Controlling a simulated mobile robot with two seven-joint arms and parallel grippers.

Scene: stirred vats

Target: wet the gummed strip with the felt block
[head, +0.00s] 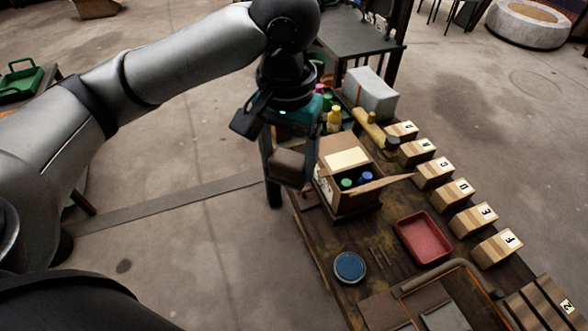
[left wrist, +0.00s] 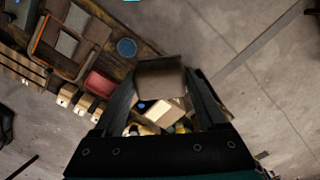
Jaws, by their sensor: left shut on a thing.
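My left gripper (head: 290,184) points down and is shut on a brown block (head: 289,165), which looks like the felt block. The block also shows between the fingers in the left wrist view (left wrist: 160,80). It is held in the air just left of an open cardboard box (head: 350,199). A pale cream patch (head: 347,158) lies on the box's upper part; I cannot tell whether it is the gummed strip. A flap (head: 385,184) sticks out to the right. A round blue dish (head: 349,267) stands on the table in front of the box. My right gripper is not in view.
Green-capped (head: 346,183) and blue-capped (head: 366,178) items stand in the box. A red tray (head: 423,237) and several lettered wooden blocks (head: 473,220) are to the right. Bottles (head: 334,120) and a grey-white block (head: 370,93) stand behind. Open floor lies left of the table.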

